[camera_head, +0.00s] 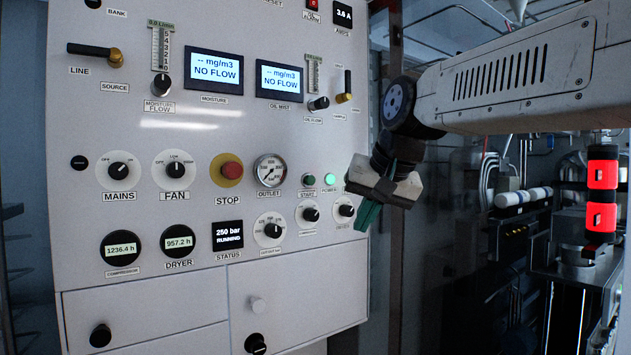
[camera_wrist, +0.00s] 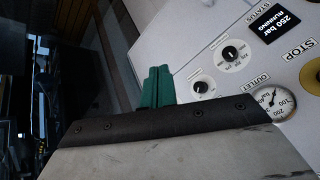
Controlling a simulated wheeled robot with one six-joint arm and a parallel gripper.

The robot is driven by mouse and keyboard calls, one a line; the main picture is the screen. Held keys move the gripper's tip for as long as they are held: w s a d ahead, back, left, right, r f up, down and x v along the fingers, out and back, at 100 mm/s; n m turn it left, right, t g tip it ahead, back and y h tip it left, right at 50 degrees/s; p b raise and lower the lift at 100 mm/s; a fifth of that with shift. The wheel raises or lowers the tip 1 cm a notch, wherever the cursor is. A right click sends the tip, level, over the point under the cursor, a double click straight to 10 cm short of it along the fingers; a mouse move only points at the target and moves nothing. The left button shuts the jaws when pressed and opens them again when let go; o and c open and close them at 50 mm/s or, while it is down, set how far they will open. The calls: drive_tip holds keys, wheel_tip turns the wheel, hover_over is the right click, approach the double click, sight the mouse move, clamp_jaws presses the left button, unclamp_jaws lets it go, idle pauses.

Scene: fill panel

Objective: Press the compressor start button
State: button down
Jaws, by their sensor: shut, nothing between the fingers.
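The green START button (camera_head: 308,181) sits on the white panel (camera_head: 215,275), right of the OUTLET gauge (camera_head: 270,170) and left of the lit POWER lamp (camera_head: 330,180). The status display (camera_head: 228,236) reads 250 bar, RUNNING. It also shows in the wrist view (camera_wrist: 281,22). My gripper (camera_head: 368,214) is at the panel's right edge, right of and slightly below the button. Its green fingers (camera_wrist: 157,88) are together and empty in the wrist view. The START button is hidden in the wrist view. I cannot tell whether the fingertips touch the panel.
A red STOP button (camera_head: 231,171) on a yellow base is left of the gauge. Several knobs, including MAINS (camera_head: 118,170) and FAN (camera_head: 175,169), stick out from the panel. Red-banded equipment (camera_head: 602,174) stands at the far right.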

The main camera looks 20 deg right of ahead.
sight(310, 180)
drive_tip(key=w+r+m+t, duration=0.1)
drive_tip(key=w+r+t, duration=0.1)
drive_tip(key=w+r, duration=0.5)
drive_tip(key=shift+w, duration=0.15)
drive_tip(key=shift+w, duration=0.1)
drive_tip(key=shift+w+a, duration=0.45)
drive_tip(key=shift+w, duration=0.9)
drive_tip(key=shift+w+a, duration=0.4)
drive_tip(key=shift+w, duration=0.95)
drive_tip(key=shift+w+a, duration=0.45)
drive_tip(key=shift+w, duration=0.9)
drive_tip(key=shift+w, duration=0.1)
drive_tip(key=shift+w+a, duration=0.2)
drive_tip(key=shift+w, duration=0.15)
drive_tip(key=shift+w+a, duration=0.15)
drive_tip(key=shift+w, duration=0.3)
drive_tip(key=shift+s+d, duration=0.25)
drive_tip(key=shift+s, duration=0.6)
